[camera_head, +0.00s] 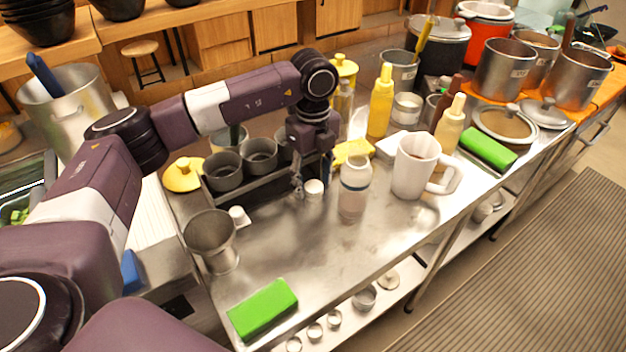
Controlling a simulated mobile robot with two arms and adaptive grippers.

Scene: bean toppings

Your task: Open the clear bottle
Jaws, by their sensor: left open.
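A clear bottle (353,200) with a whitish upper part stands upright on the steel table, near its middle. I cannot tell whether its top is capped. My left gripper (311,188) points down just left of the bottle, apart from it, with its fingers open. A small white cap-like piece (314,187) is at its fingertips; I cannot tell whether they touch it. My right gripper is not in view.
A white mug (414,165) stands right of the bottle, with yellow (380,102) and tan (449,125) squeeze bottles behind. A metal cup (211,242) and green sponge (262,309) are front left. Dark cups (223,171) sit behind the gripper. Table in front of the bottle is clear.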

